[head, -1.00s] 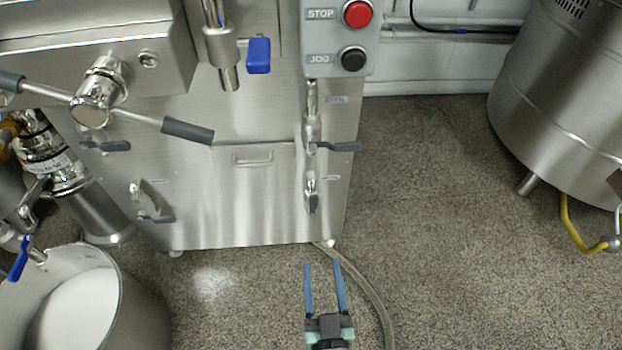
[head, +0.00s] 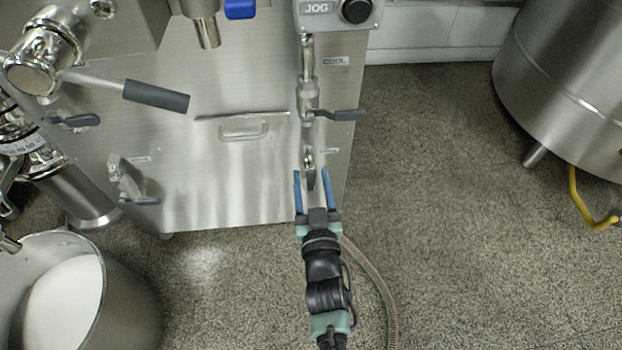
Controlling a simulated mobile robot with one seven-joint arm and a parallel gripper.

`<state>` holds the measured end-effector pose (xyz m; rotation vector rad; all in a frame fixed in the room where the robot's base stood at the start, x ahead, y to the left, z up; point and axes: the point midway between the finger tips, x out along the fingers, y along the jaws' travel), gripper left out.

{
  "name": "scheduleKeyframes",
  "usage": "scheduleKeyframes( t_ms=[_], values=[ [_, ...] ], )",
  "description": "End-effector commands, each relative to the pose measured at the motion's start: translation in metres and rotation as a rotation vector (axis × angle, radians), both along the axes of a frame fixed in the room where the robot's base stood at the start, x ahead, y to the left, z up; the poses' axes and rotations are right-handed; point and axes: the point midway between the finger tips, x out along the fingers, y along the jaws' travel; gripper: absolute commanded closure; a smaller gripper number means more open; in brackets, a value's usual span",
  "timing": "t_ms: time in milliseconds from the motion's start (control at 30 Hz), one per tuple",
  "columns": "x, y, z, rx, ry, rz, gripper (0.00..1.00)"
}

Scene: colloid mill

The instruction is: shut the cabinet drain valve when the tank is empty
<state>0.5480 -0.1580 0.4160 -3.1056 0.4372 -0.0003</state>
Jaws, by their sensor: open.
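The steel cabinet (head: 240,190) has several small lever valves on its front. The low right valve (head: 308,160), under a small label too tiny to read, has a dark lever pointing down. My gripper (head: 312,172) is open, its two blue fingers on either side of this lever. I cannot tell whether they touch it; my wrist hides the area below. Above it is the valve marked COOL (head: 309,97), its lever pointing right. The low left valve (head: 127,180) also has its lever sideways. No label marking a drain is readable, and no tank's inside level can be identified.
A pot (head: 120,300) with white contents stands at lower left. A hose (head: 378,285) runs along the floor right of my arm. A large steel vessel (head: 560,90) with a yellow pipe (head: 590,205) stands at right. The floor between cabinet and vessel is clear.

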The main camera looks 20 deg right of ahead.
Motion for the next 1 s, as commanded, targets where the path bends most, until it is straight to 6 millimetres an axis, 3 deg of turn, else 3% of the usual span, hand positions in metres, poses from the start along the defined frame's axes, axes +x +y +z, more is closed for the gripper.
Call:
scheduleKeyframes(
  t_ms=[133,433,767,1000],
  values=[
    [0.0095,-0.0027,0.0001,0.0,0.0,0.0,0.44],
    [0.0111,-0.0032,0.0006,0.001,0.0,0.0,0.44],
    [0.0109,-0.0031,0.0006,0.001,0.0,0.0,1.0],
    [0.0108,-0.0031,0.0006,0.001,0.0,0.0,1.0]
  ],
)
